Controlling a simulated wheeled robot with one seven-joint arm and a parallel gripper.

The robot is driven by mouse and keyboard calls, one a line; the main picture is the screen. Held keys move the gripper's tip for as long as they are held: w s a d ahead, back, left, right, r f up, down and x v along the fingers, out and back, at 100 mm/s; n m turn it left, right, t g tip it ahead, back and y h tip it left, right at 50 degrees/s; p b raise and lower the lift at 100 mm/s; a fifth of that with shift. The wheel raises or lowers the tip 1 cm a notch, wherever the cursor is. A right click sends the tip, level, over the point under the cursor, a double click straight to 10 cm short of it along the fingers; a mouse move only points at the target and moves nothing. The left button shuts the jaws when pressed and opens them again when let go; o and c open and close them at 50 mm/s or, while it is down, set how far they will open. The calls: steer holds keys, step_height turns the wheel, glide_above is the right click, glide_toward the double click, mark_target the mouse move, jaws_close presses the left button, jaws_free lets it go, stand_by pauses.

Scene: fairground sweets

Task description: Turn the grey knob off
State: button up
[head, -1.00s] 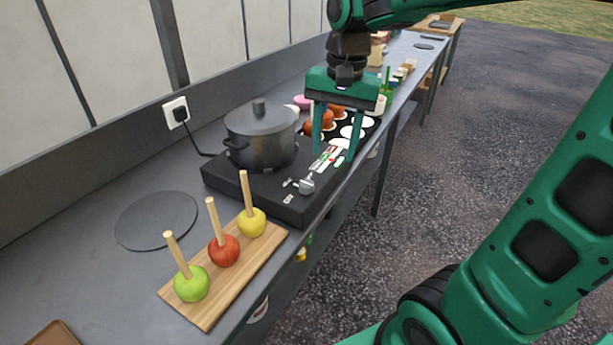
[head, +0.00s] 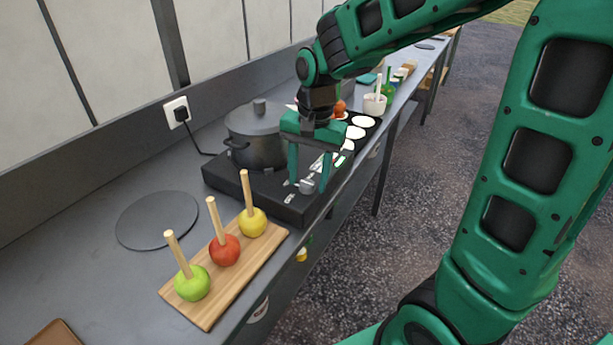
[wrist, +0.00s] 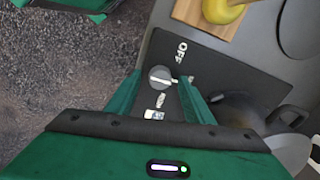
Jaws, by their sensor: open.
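The grey knob (head: 308,185) sits on the front top edge of the black hob (head: 222,181). In the wrist view the knob (wrist: 160,78) shows a light pointer bar directed to the right, with the white word OFF beyond it. My gripper (head: 308,187) is open, with its green fingers pointing down around the knob's position in the head view. In the wrist view my gripper (wrist: 162,80) has one finger on each side of the knob, with visible gaps. Contact with the knob does not show.
A lidded dark pot (head: 258,135) stands on the hob behind my gripper. A wooden board (head: 206,318) with toffee apples lies in front of the hob. A round dark plate (head: 157,220) lies left. White discs lie beyond the hob.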

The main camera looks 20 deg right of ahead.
steer(key=shift+f, duration=0.15)
steer(key=shift+c, duration=0.2)
steer(key=c, duration=1)
steer(key=shift+n, duration=0.4)
steer(key=n, duration=0.2)
steer(key=shift+w+n, duration=0.1)
steer(key=shift+n, duration=0.3)
steer(key=n, duration=0.3)
steer(key=shift+w+n, duration=0.1)
steer(key=shift+n, duration=0.3)
steer(key=n, duration=0.6)
steer(key=shift+w+g, duration=0.1)
steer(key=shift+g, duration=0.3)
steer(key=shift+n, duration=0.4)
